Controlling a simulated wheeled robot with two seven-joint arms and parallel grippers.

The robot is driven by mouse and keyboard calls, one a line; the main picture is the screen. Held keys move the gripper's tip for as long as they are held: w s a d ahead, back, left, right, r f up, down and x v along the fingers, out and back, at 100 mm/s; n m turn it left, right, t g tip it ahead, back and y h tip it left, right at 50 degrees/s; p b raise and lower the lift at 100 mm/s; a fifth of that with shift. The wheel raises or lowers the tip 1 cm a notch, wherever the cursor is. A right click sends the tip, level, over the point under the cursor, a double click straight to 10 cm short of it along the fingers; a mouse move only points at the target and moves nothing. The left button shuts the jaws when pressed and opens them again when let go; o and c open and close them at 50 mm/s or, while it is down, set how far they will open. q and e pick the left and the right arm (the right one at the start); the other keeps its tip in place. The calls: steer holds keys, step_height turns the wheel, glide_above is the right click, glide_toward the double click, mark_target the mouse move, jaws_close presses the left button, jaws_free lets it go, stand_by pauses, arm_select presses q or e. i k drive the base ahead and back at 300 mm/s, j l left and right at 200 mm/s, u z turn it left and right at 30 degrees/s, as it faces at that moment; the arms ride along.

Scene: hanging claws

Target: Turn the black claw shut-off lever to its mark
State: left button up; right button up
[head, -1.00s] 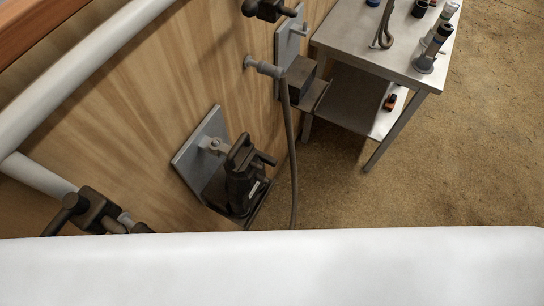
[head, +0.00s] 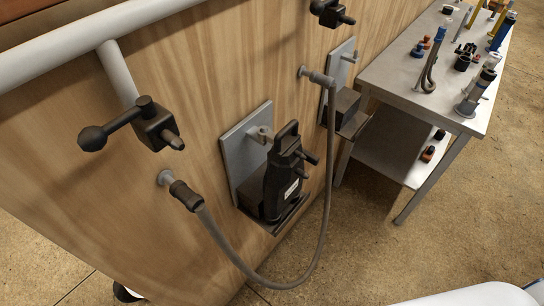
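A dark shut-off valve (head: 158,127) is fixed to the wooden wall at the left, below a white pipe. Its lever (head: 118,126) ends in a ball and points down and left. A second dark valve (head: 328,11) sits at the top edge, partly cut off. A black claw-like unit (head: 283,180) stands on a bracket against a grey plate (head: 243,150), with two stubs facing right. Which valve belongs to it I cannot tell, and no mark is clear to me. Neither gripper is in view.
A grey hose (head: 262,284) loops between two wall fittings and hangs in front of the bracket. A dark box (head: 345,106) sits on another bracket farther along. A metal table (head: 388,72) with bottles and small parts stands at the right. Open floor (head: 365,245) lies in front.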

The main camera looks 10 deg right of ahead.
mark_target(313, 159)
steer(key=l+u, duration=0.4)
steer(key=i+l+u, duration=0.1)
steer(key=l+u, duration=0.15)
steer(key=u, duration=0.15)
steer(key=l+u, duration=0.65)
steer(key=u, duration=0.2)
steer(key=k+j, duration=0.05)
